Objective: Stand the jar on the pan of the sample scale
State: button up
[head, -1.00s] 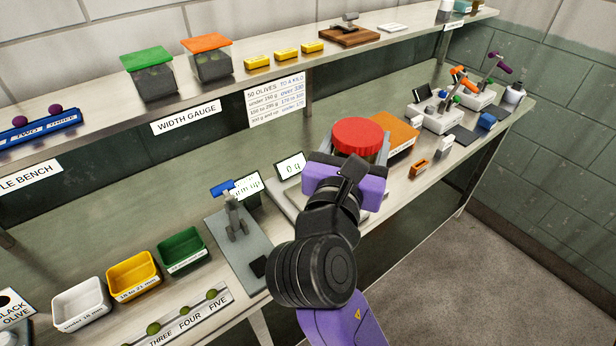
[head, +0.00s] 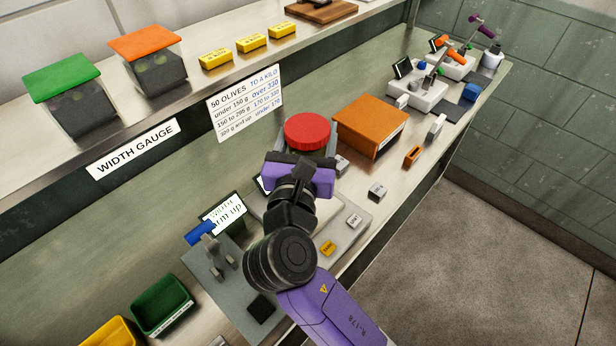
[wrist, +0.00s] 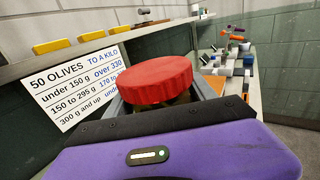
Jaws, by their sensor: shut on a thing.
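The jar shows mainly as its wide red lid (head: 307,131), upright; its body is mostly hidden behind my gripper. My gripper (head: 304,152) is shut on the jar, with a grey finger along each side. In the wrist view the red lid (wrist: 157,80) stands just beyond the purple gripper body. The sample scale (head: 362,226) lies on the bench below and beside my wrist, its front buttons in view. My arm covers much of its pan, and its display is mostly hidden. I cannot tell how high the jar is above the scale.
An orange box (head: 370,125) stands close right of the jar. A grey stand with a blue handle (head: 201,232) and a display (head: 223,213) are left of my wrist. The shelf (head: 190,105) with green- and orange-lidded containers runs behind. Small blocks lie along the bench front.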

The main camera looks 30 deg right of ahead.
notch_tip(320, 180, down, 12)
jog(key=shift+f+b, duration=0.1)
jog(key=shift+b, duration=0.4)
jog(key=o, duration=1.8)
jog(key=shift+s+f, duration=0.1)
jog(key=shift+s+a, duration=0.1)
jog(key=shift+a, duration=0.05)
jog(key=b+v, duration=0.1)
jog(key=v, duration=1)
jog(key=shift+b, duration=0.3)
jog(key=shift+s+a, duration=0.25)
